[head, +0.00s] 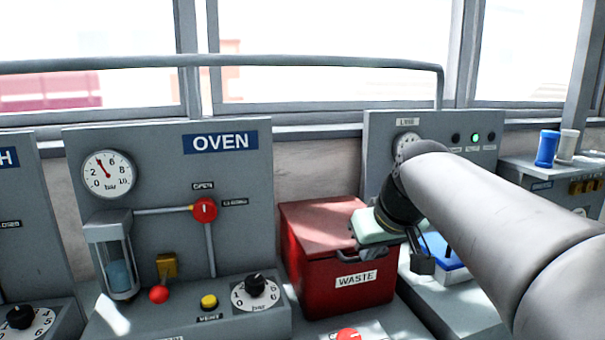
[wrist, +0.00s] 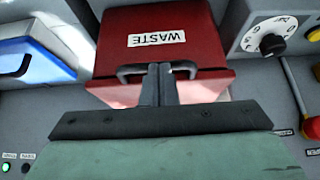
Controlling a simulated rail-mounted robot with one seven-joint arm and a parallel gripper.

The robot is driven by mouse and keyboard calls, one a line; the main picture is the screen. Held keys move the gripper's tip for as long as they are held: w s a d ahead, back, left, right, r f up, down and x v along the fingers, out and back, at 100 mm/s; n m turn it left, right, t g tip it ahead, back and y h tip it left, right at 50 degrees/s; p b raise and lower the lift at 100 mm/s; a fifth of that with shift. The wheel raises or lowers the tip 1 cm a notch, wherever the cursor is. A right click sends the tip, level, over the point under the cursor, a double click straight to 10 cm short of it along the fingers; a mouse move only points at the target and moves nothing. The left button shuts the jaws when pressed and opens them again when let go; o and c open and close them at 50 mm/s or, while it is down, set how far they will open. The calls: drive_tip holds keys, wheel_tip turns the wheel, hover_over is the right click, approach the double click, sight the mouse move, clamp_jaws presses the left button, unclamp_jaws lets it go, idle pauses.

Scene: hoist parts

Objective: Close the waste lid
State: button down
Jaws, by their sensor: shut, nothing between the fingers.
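The red waste bin (head: 345,292) stands right of the oven panel, with a white WASTE label on its front. Its red lid (head: 318,222) lies over the top and looks down on the bin; I cannot tell whether a small gap is left. A dark handle (wrist: 125,72) sits at the lid's front edge, partly hidden by my fingers. My gripper (wrist: 158,70) is shut and empty, its fingertips at the middle of the handle. I cannot tell if they touch it. In the head view my gripper is over the lid's front right part.
The oven panel (head: 240,220) with a red valve knob, gauge and dial stands close left of the bin. A blue-lidded container (head: 447,255) is close on the right, behind my arm. A red button (head: 347,334) lies in front. A rail runs above, along the windows.

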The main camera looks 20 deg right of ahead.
drive_tip(key=shift+f, duration=0.45)
drive_tip(key=shift+s+f, duration=0.1)
